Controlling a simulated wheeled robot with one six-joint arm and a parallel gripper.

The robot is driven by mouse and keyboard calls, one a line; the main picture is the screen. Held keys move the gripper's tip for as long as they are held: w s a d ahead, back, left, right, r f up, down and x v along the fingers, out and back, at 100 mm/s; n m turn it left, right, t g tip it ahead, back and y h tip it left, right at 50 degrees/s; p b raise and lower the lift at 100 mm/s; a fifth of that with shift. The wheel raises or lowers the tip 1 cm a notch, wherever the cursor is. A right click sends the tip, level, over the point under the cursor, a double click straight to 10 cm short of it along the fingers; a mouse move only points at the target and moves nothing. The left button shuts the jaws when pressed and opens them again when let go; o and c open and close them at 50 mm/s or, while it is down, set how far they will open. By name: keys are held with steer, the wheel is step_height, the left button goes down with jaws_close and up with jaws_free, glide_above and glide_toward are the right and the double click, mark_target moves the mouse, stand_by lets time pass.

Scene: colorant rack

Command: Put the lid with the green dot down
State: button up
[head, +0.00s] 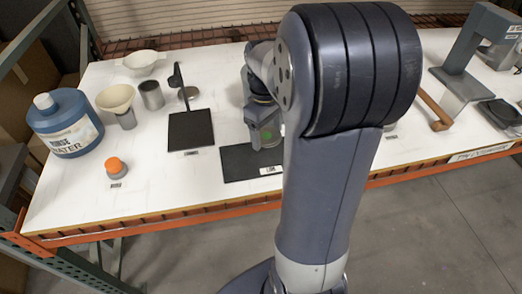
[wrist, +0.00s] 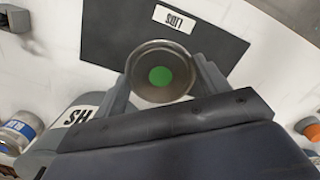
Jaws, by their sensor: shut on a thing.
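The lid with the green dot (wrist: 160,76) is a round metal disc between the two fingers of my gripper (wrist: 164,84) in the wrist view. My gripper is shut on its sides, and the green dot faces the camera. The mat also shows behind the lid in the wrist view (wrist: 120,35). My arm hides the mat's right part in the head view. I cannot tell the gap between lid and mat.
Another black mat (head: 190,130) lies to the left with a dark upright stand behind it. An orange-capped item (head: 114,166), a blue jug (head: 64,125), a funnel (head: 116,98) and a metal cup (head: 152,95) stand further left. White tabletop between them is clear.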

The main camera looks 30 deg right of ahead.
mark_target(267, 135)
steer(key=shift+f, duration=3.15)
steer(key=shift+f, duration=0.1)
steer(key=o, duration=0.9)
steer(key=shift+o, duration=0.2)
steer(key=r, duration=1.2)
steer(key=shift+w+a+r, duration=0.15)
steer(key=shift+w, duration=0.2)
steer(key=f, duration=1.3)
steer(key=shift+s, duration=0.4)
steer(key=shift+r, duration=1.85)
